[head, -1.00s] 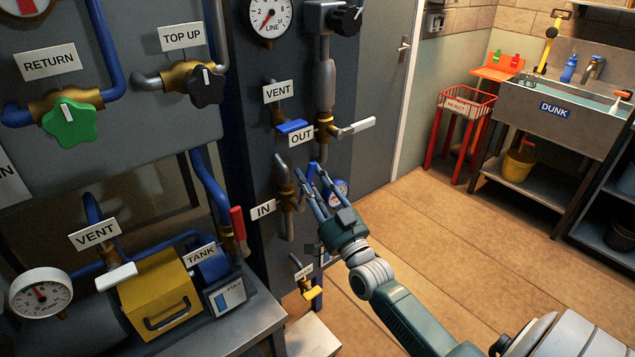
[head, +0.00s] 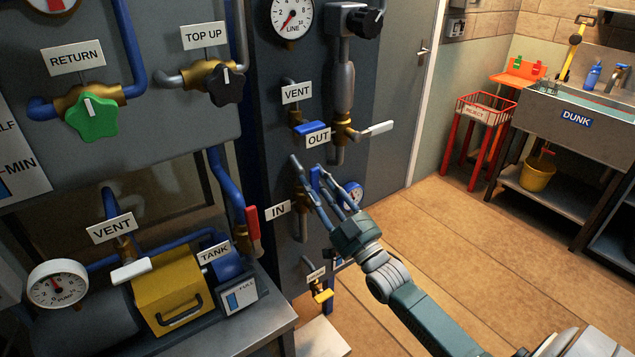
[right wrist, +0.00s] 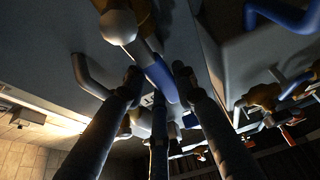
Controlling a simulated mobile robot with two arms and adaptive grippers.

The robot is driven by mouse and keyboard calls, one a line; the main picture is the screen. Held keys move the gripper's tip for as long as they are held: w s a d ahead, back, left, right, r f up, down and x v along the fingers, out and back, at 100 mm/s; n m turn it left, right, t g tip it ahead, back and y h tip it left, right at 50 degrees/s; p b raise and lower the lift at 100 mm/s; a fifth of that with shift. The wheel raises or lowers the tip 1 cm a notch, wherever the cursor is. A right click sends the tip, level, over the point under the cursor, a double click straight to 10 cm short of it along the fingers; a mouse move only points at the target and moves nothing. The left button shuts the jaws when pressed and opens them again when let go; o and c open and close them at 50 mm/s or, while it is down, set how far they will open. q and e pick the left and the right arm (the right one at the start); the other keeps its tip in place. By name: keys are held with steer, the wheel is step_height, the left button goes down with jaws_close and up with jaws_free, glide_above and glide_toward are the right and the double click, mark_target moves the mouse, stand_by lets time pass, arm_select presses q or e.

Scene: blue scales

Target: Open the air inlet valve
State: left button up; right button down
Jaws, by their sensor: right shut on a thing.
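The IN label (head: 277,210) sits on the dark panel, left of a brass valve body (head: 300,201) on a grey pipe. A blue lever (head: 315,178) rises there; it also shows in the right wrist view (right wrist: 160,77). My right gripper (head: 316,182) reaches up to this lever from the lower right, its fingers around it and shut on it. The fingers partly cover the valve and the lever's lower end. My left gripper is not in view.
Above are the OUT valve with its white lever (head: 377,129) and the VENT valve with its blue lever (head: 312,128). A small gauge (head: 352,193) is close behind my fingers. A yellow-handled valve (head: 323,296) is below. Open floor lies to the right.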

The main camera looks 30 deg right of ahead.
steer(key=shift+f, duration=0.1)
steer(key=c, duration=1.3)
jaws_free()
steer(key=shift+c, duration=0.2)
steer(key=a+v, duration=0.1)
steer(key=v, duration=1.1)
steer(key=shift+d, duration=0.4)
